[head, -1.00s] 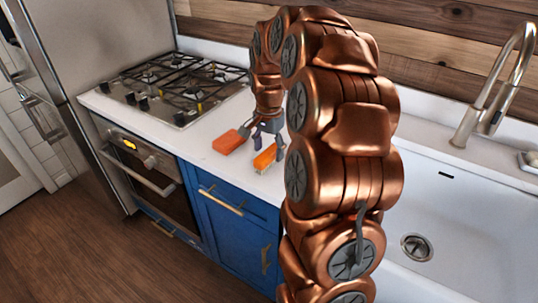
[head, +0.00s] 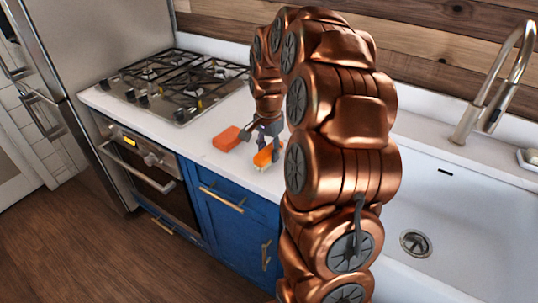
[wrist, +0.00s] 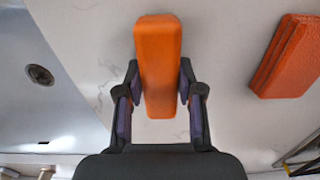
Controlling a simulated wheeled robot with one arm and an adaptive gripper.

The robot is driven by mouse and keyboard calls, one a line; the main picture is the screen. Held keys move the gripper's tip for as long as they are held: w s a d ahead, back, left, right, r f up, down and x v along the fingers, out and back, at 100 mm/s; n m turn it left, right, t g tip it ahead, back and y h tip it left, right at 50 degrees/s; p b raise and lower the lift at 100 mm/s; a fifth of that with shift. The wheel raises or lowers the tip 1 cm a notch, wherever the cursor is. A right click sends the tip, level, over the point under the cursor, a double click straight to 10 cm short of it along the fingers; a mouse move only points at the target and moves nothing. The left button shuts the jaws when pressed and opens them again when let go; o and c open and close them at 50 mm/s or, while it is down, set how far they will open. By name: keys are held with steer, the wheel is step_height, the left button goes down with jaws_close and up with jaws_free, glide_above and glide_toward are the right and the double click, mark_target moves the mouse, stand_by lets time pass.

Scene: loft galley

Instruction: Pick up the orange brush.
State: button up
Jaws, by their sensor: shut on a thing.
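The orange brush (wrist: 158,50) is bright orange and long, and it stands out between my gripper's fingers in the wrist view. In the head view the brush (head: 263,158) is near the front edge of the white counter, with a pale strip along its lower side. My gripper (wrist: 158,85) is shut on the brush, one finger against each side. In the head view my gripper (head: 268,140) is directly over it, and the fingers hide part of it. I cannot tell whether the brush touches the counter.
A redder orange block (head: 227,138) lies on the counter (head: 205,128) just left of the brush; it also shows in the wrist view (wrist: 288,58). A gas hob (head: 175,80) is at the left, and a white sink (head: 455,220) with a tall tap (head: 497,80) is at the right.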

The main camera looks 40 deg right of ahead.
mark_target(269, 149)
steer(key=shift+r, duration=0.1)
steer(key=shift+w+r+b, duration=0.1)
steer(key=shift+r+b, duration=0.45)
steer(key=shift+r, duration=0.95)
steer(key=shift+s+r, duration=0.15)
steer(key=shift+s, duration=0.1)
steer(key=s+a+b, duration=0.1)
steer(key=s+a, duration=0.1)
steer(key=s, duration=0.2)
steer(key=s+a+r+b, duration=0.1)
steer(key=s+a, duration=0.2)
steer(key=s, duration=0.2)
steer(key=s+a+b, duration=0.2)
steer(key=s, duration=0.2)
steer(key=shift+s+a+r, duration=0.25)
steer(key=shift+s+a, duration=0.05)
steer(key=shift+s, duration=0.1)
